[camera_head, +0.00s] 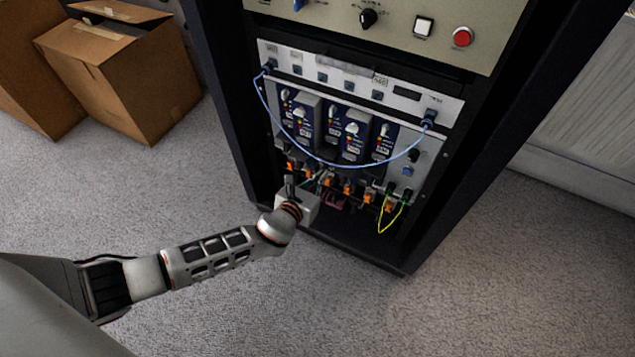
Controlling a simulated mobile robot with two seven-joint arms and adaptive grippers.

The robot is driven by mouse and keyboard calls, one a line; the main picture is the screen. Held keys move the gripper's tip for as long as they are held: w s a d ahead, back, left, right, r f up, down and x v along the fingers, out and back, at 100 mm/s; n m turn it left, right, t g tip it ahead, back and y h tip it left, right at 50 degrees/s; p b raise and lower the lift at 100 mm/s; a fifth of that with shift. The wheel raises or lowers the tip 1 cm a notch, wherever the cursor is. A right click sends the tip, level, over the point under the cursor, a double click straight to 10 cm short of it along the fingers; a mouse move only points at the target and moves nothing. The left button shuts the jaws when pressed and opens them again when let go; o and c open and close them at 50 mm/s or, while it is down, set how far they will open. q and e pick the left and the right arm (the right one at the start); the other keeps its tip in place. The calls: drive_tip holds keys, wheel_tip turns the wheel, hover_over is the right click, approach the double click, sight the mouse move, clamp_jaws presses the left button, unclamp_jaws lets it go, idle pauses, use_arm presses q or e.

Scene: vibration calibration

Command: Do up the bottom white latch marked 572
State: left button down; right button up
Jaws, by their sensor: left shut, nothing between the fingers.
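A dark rack holds a row of blue and grey modules (352,143) with small white parts on their fronts. A white part (352,129) shows on the middle module, but no marking 572 can be read, so I cannot tell which part is the named latch. My left gripper (291,181) is at the lower left of the rack opening, below the modules. It is shut and empty, and its fingers are small and dark against the cables behind. My wrist hides part of the rack's lower left edge. My right gripper is not in view.
A blue cable (320,160) hangs in a loop across the modules. Orange connectors (347,188) and a yellow cable (392,225) sit low in the rack. A panel with a red button (462,37) is above. Cardboard boxes (125,75) stand at the upper left. Carpet floor is clear at the front.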

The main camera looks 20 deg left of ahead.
use_arm(q)
drive_tip(key=shift+w+f, duration=0.1)
drive_tip(key=shift+w, duration=0.35)
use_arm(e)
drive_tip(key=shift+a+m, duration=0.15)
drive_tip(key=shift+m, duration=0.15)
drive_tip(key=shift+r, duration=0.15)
use_arm(q)
drive_tip(key=shift+m+p, duration=0.3)
drive_tip(key=shift+p, duration=0.05)
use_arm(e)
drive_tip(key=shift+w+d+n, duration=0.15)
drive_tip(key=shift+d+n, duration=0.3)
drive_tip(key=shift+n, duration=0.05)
use_arm(q)
drive_tip(key=shift+y, duration=0.3)
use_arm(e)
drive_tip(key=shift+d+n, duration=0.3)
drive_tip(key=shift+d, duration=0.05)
